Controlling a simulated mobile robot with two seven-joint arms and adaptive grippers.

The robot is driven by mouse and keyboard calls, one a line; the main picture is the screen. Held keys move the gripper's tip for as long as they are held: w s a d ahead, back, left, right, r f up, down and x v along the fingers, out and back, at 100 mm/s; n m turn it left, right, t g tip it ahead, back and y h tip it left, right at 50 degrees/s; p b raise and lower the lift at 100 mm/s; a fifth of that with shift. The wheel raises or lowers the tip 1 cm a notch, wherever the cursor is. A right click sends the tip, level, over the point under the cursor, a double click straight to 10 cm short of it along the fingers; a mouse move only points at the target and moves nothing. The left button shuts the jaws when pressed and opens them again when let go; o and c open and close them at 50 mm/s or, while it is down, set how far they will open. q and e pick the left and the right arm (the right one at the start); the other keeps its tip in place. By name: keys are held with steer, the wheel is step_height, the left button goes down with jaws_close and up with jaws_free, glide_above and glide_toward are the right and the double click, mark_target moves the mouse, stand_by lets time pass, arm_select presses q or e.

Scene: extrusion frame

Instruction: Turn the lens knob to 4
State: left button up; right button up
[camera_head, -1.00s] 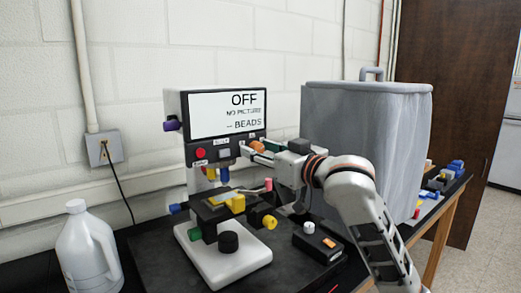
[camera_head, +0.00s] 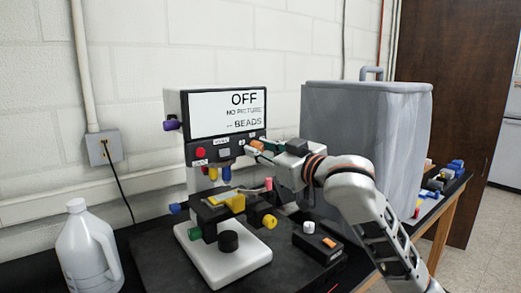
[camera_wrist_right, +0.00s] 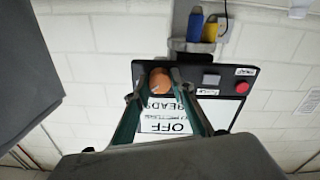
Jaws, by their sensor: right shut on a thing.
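The microscope-like device has a screen (camera_head: 227,114) reading OFF, NO PICTURE and BEADS. An orange knob (camera_head: 257,145) sits at the right of the panel below the screen. In the right wrist view the orange knob (camera_wrist_right: 162,84) is between the fingers. My right gripper (camera_head: 260,148) reaches it from the right and is shut on it. The knob's setting cannot be read. Coloured lenses (camera_head: 226,173) hang under the head; blue and yellow ones (camera_wrist_right: 210,28) show in the wrist view. My left gripper is not in view.
A red button (camera_head: 200,153) is left on the panel. The stage (camera_head: 222,208) with coloured knobs stands below on a white base (camera_head: 222,265). A white jug (camera_head: 88,245) is at left, a small black box (camera_head: 318,243) at right front, a grey covered box (camera_head: 365,150) behind my arm.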

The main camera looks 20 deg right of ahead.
steer(key=n, duration=0.5)
steer(key=shift+n, duration=0.3)
steer(key=shift+f+n, duration=0.1)
steer(key=shift+n, duration=8)
steer(key=shift+a, duration=0.1)
steer(key=o, duration=1.1)
steer(key=v, duration=1.2)
